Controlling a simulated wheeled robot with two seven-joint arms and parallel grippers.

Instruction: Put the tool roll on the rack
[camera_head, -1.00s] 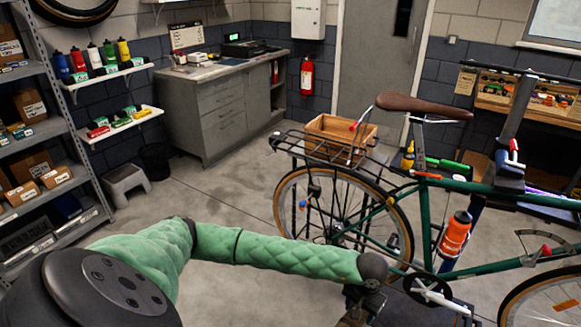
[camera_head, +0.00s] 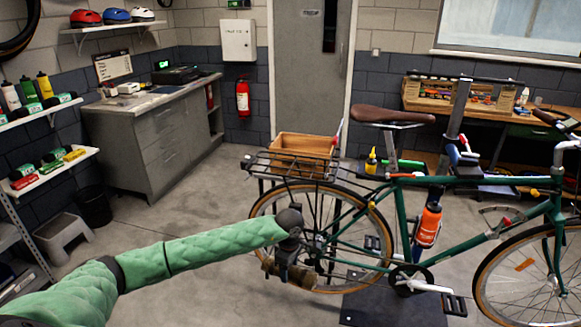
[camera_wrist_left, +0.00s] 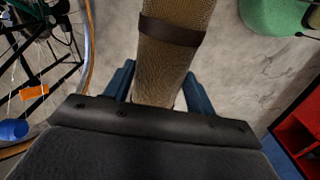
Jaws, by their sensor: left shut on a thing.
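The tool roll (camera_wrist_left: 172,65) is a tan woven roll with a dark brown strap. My left gripper (camera_wrist_left: 158,92) is shut on it, with a blue finger on each side. In the head view my left gripper (camera_head: 290,258) holds the tool roll (camera_head: 304,278) in front of the bike's rear wheel, below the rack. The gripper hides the roll's middle. The rack (camera_head: 257,163) is a dark wire carrier over the rear wheel of the green bike. My right gripper is not in view.
An open wooden crate (camera_head: 303,145) stands on the rack and takes up much of its top. The brown saddle (camera_head: 393,115) is right of it. An orange bottle (camera_head: 428,226) sits on the frame. The floor left of the bike is clear around a grey step stool (camera_head: 64,238).

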